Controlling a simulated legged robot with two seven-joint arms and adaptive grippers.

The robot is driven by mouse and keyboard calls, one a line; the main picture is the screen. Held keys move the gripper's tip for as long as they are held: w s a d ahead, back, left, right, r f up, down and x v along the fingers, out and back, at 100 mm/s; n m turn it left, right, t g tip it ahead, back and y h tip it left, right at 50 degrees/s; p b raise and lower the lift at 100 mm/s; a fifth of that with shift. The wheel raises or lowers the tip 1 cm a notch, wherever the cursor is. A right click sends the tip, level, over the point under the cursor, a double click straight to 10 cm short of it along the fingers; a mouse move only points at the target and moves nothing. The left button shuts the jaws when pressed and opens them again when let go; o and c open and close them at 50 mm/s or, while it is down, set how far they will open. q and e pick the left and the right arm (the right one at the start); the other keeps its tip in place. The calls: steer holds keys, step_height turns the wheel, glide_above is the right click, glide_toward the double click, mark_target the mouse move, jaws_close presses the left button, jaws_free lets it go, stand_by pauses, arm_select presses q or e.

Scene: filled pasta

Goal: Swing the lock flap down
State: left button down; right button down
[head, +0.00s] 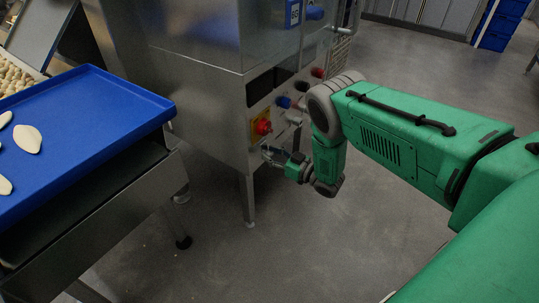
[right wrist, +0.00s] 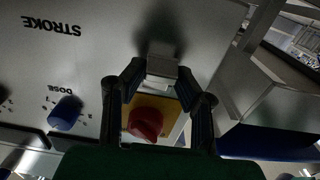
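A metal piece that looks like the lock flap (right wrist: 161,76) shows in the right wrist view, at the edge of a yellow plate (right wrist: 183,128) that bears a red knob (right wrist: 146,123). My right gripper (right wrist: 163,88) is beside this piece, with its dark fingers spread to either side. I cannot tell whether they touch it. In the head view my right gripper (head: 271,156) is just below the red knob (head: 263,127) on the machine's corner; the flap is too small to make out there. My left gripper is out of view.
The steel machine (head: 185,90) carries more knobs along its panel, including a blue dose knob (right wrist: 66,112). A blue tray (head: 95,115) with pasta pieces stands on a steel stand at left. The floor (head: 300,245) in front is clear.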

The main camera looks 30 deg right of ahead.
steer(key=shift+f, duration=0.25)
steer(key=t+b, duration=0.1)
steer(key=b, duration=0.1)
steer(key=f+t+y+b, duration=0.1)
steer(key=b, duration=0.1)
steer(key=shift+w+a+b, duration=0.2)
steer(key=shift+w+b, duration=0.05)
steer(key=shift+b, duration=0.15)
steer(key=shift+a+t, duration=0.1)
steer(key=shift+t, duration=0.3)
steer(key=shift+r, duration=0.1)
steer(key=c, duration=1.2)
jaws_free()
steer(key=shift+w, duration=0.1)
